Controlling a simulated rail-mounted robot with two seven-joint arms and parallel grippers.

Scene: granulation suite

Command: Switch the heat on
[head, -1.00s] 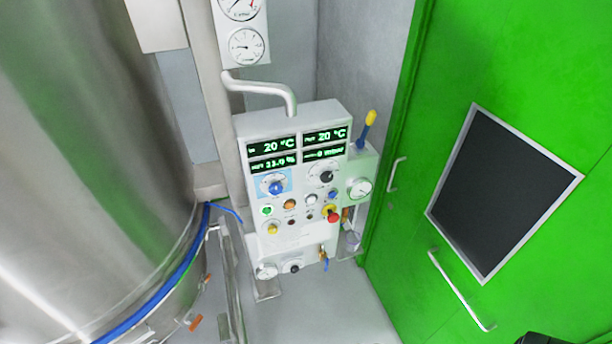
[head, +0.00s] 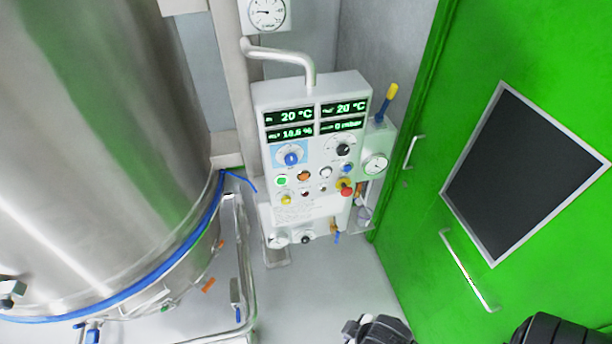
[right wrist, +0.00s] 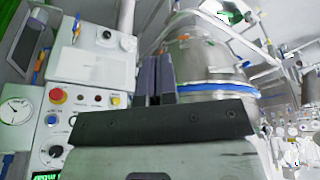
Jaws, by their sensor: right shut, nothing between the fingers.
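The white control panel (head: 312,92) stands upright near the middle of the head view. Its green displays (head: 290,117) read 20 °C twice, 18.6 % and 0 mbar. Below are a blue knob (head: 291,157), a black knob (head: 343,150), a lit green button (head: 281,181), an orange button (head: 303,176), a yellow button (head: 286,200) and a red mushroom button (head: 345,189). Their labels are too small to read. My right gripper (right wrist: 158,75) is shut and empty, apart from the panel's controls. In the head view my dark right arm parts show at the bottom right. My left gripper is out of view.
A large steel vessel (head: 90,150) with a blue band fills the left. A green door (head: 430,290) with a dark window and handles is on the right. A pressure gauge (head: 267,12) is above the panel. A blue-and-yellow lever (head: 387,100) stands at its right. Floor below is clear.

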